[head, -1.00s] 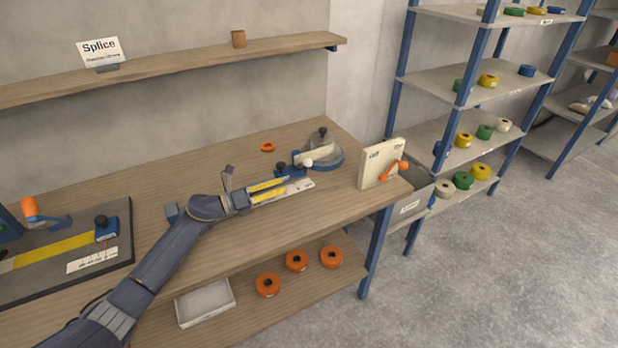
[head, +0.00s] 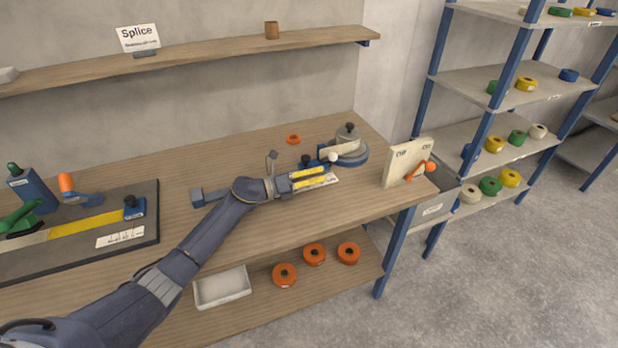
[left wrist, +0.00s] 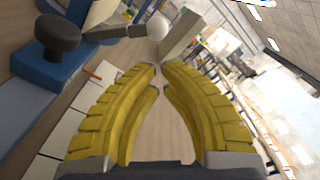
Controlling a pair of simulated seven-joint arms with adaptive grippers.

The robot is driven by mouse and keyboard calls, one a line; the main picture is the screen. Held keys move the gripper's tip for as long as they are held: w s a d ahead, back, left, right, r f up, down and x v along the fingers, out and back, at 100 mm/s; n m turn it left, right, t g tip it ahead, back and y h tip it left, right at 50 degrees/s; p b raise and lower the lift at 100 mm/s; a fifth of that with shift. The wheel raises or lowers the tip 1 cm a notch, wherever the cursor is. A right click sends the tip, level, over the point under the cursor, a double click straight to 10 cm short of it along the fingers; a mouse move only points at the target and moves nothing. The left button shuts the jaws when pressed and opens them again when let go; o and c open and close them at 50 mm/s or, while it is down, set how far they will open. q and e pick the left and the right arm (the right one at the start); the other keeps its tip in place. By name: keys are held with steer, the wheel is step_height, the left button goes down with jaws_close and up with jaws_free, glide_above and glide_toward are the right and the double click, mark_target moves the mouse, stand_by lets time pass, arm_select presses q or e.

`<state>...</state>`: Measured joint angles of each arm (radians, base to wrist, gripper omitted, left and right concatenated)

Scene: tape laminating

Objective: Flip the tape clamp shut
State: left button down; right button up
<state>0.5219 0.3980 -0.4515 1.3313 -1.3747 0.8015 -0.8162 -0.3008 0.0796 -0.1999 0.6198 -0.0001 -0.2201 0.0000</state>
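The tape clamp appears as a blue block with a black knob (head: 308,160) at the middle right of the bench. A lever ending in a white ball (head: 333,157) sticks out to its right. In the left wrist view the black knob (left wrist: 57,35) is at upper left and the white ball (left wrist: 157,25) at top centre, just beyond my fingertips. My left gripper (head: 330,176) has yellow fingers just in front of the block, with nothing between them. My right gripper is out of view.
A cream panel with an orange handle (head: 408,161) stands at the bench's right end. A dark splice board (head: 60,262) lies at left. An orange ring (head: 293,139) lies near the back.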

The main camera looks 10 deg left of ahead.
mark_target(329, 159)
arm_select(q)
steer(key=shift+x, duration=2.2)
steer(key=shift+r, duration=0.1)
steer(key=shift+r+n, duration=0.2)
steer(key=shift+n, duration=0.1)
